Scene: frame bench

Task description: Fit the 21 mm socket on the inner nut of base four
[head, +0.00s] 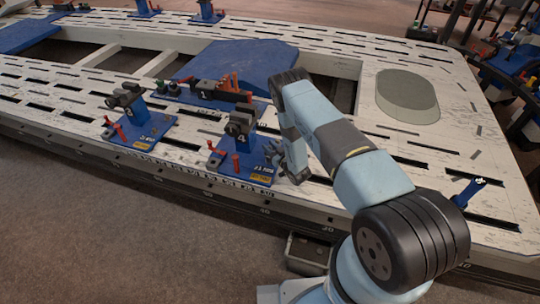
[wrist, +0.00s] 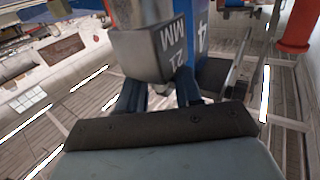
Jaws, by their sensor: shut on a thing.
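My gripper (wrist: 158,92) is shut on the 21 mm socket (wrist: 150,52), a grey metal piece whose marking reads upside down in the wrist view. In the head view my gripper (head: 292,168) is low, just right of base four (head: 243,150). Base four is a blue stand with a dark clamp head and a 4 on it. Its blue face with a white 4 (wrist: 200,25) shows close behind the socket in the wrist view. I cannot make out the inner nut, nor whether the socket touches anything.
Another blue stand (head: 140,128) with red bolts is left of base four. A blue plate (head: 240,65) and a rack with dark and orange pieces (head: 215,90) lie behind. A red bolt (wrist: 298,28) is at the wrist view's right. The slotted bench (head: 440,175) is mostly clear at right.

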